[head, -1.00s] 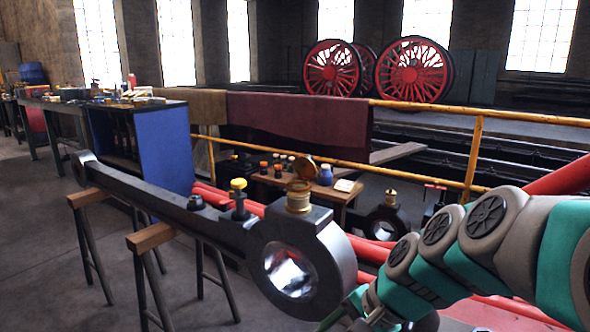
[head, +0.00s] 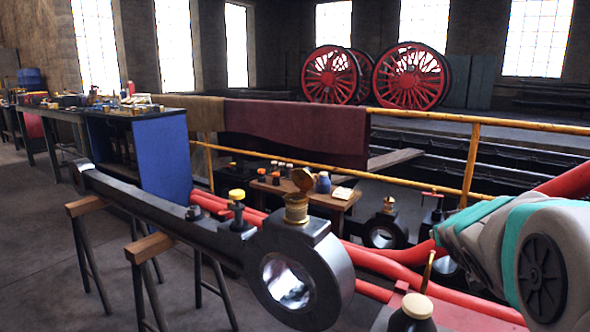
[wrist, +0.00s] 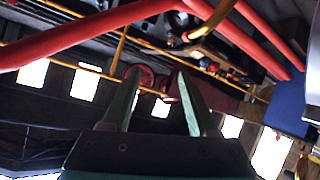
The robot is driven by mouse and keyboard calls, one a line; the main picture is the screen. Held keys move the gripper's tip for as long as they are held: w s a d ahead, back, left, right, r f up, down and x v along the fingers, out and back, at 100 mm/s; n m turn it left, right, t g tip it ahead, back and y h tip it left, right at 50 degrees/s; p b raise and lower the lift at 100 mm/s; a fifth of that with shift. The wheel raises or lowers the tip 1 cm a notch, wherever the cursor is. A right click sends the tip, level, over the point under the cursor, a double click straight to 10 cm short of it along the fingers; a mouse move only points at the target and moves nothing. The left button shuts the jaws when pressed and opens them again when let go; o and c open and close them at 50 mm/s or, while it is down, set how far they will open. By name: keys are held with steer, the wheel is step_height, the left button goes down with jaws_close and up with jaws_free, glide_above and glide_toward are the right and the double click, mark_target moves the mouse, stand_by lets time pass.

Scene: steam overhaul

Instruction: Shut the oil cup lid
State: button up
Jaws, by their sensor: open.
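The brass oil cup (head: 296,209) stands on top of the big end of the dark connecting rod (head: 325,266) in the head view. Its round lid (head: 303,180) is swung up and stands tilted above the cup, so the cup is open. My gripper (wrist: 158,74) shows in the wrist view with its two green fingers apart and nothing between them. In the head view only my arm shows at the right edge, well away from the cup; the gripper itself is out of that picture. The cup is not clearly seen in the wrist view.
The rod lies on wooden-topped trestles (head: 145,246). A yellow-capped fitting (head: 237,196) stands on it left of the cup. A small table (head: 335,198) with bottles is behind. Red pipes (head: 400,277) and a can with a brass spout (head: 414,312) are at right. A yellow railing (head: 473,165) runs behind.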

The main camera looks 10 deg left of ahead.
steer(key=w+a+r+n+t+y, duration=0.5)
steer(key=w+a+r+n+y, duration=0.15)
steer(key=w+a+r, duration=0.35)
steer(key=n+g+y, duration=0.9)
steer(key=y, duration=0.4)
glide_toward(305, 178)
steer(key=w+a+r, duration=0.1)
steer(key=w+a, duration=0.1)
steer(key=w, duration=0.1)
steer(key=p+x, duration=0.1)
steer(key=x, duration=1)
jaws_close()
